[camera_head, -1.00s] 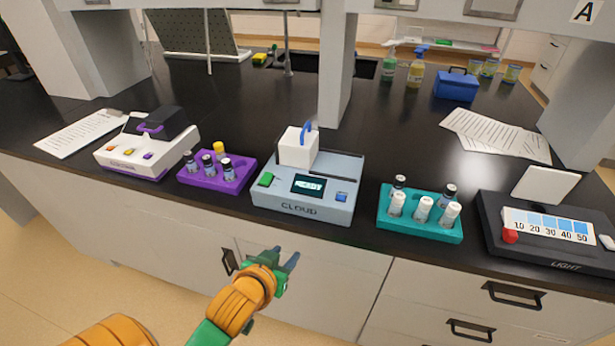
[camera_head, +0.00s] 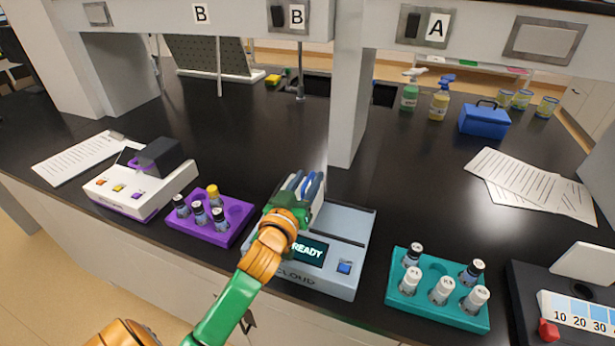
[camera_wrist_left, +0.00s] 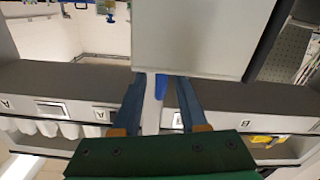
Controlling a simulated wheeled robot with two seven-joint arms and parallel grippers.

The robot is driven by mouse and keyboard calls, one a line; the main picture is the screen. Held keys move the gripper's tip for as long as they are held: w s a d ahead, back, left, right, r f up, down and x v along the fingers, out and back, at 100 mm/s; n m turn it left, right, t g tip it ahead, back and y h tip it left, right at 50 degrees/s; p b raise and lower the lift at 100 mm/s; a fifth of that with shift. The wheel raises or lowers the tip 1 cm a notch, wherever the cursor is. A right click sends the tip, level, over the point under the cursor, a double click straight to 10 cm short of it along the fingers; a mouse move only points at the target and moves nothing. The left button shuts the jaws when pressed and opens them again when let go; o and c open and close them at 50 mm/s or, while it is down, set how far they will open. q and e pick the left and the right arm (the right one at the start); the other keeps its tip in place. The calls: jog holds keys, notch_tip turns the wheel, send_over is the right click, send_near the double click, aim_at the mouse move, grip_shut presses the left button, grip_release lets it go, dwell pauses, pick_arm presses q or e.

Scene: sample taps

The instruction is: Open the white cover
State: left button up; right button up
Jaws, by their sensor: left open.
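The white cover (camera_head: 319,208) is a box-shaped lid on the grey-blue CLOUD device (camera_head: 345,235), mostly hidden behind my left gripper in the head view. It appears closed. In the left wrist view the white cover (camera_wrist_left: 200,38) fills the top middle, with its blue handle (camera_wrist_left: 160,86) below it. My left gripper (camera_head: 303,185) is at the cover. Its two blue fingers are open, and in the left wrist view the handle shows between the fingertips (camera_wrist_left: 159,95). I cannot tell whether they touch it. My right gripper is not in view.
A purple vial rack (camera_head: 236,213) and a white device with a dark lid (camera_head: 120,190) stand left of the CLOUD device. A teal vial rack (camera_head: 400,301) and the black LIGHT device (camera_head: 523,290) stand right. A shelf post (camera_head: 350,110) rises behind. The bench behind the devices has free room.

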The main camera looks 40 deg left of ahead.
pick_arm(q)
jog(key=shift+w+f, duration=0.15)
jog(key=shift+w, duration=0.05)
jog(key=shift+s+r, duration=0.2)
jog(key=shift+s, duration=0.05)
grip_shut()
dwell(1.0)
